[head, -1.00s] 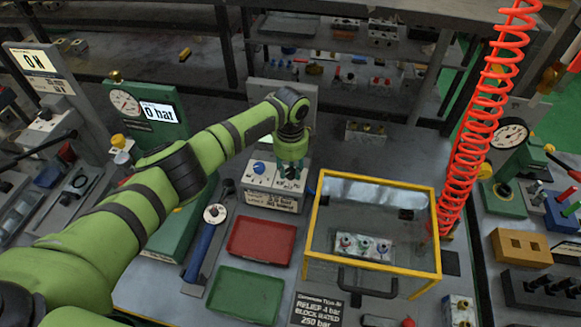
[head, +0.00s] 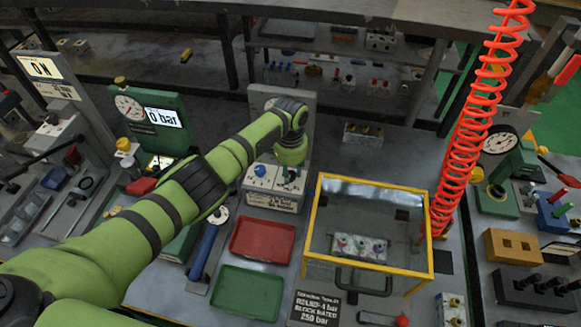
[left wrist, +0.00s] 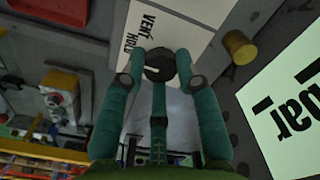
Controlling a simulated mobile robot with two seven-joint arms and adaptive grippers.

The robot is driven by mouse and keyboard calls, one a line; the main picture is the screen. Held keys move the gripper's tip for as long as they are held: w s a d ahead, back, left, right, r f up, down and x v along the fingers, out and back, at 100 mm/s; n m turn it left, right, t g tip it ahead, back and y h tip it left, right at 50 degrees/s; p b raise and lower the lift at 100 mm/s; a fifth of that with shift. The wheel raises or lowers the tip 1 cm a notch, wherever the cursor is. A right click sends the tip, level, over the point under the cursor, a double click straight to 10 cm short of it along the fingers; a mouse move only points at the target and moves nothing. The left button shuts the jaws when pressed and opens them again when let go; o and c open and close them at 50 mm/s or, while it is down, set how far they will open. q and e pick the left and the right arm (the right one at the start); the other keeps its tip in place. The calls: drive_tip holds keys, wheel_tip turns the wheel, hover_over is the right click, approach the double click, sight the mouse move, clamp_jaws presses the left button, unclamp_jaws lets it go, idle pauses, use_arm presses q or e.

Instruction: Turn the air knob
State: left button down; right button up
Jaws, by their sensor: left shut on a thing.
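A white valve box (head: 272,201) with a blue knob (head: 260,170) on its left part stands behind the red tray. My left gripper (head: 290,174) points down over the right part of this box. In the left wrist view, the left gripper's teal fingers (left wrist: 160,72) are closed around a dark round knob (left wrist: 158,58). The knob sits beside a white plate (left wrist: 150,25) lettered "VENT" and "HOLD". The fingers hide part of the knob, and its turned position is unclear. The gauge stand's display (head: 163,118) reads 0 bar. My right gripper is not in view.
A yellow-framed clear case (head: 310,235) stands right of the box. A red tray (head: 263,258) and a green tray (head: 246,312) lie in front. A blue-handled tool (head: 203,250) lies left of them. A red coiled hose (head: 470,150) hangs at the right.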

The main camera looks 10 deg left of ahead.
use_arm(q)
drive_tip(key=n+p, duration=0.1)
drive_tip(key=n, duration=0.4)
drive_tip(key=shift+s+n+p, duration=0.1)
drive_tip(key=shift+n+p, duration=0.2)
drive_tip(key=shift+p, duration=0.05)
drive_tip(key=shift+f+n+p, duration=0.1)
drive_tip(key=shift+n+p, duration=0.3)
drive_tip(key=shift+n, duration=1.5)
drive_tip(key=c, duration=0.9)
unclamp_jaws()
drive_tip(key=shift+r, duration=0.5)
wheel_tip(320, 180, up, 11)
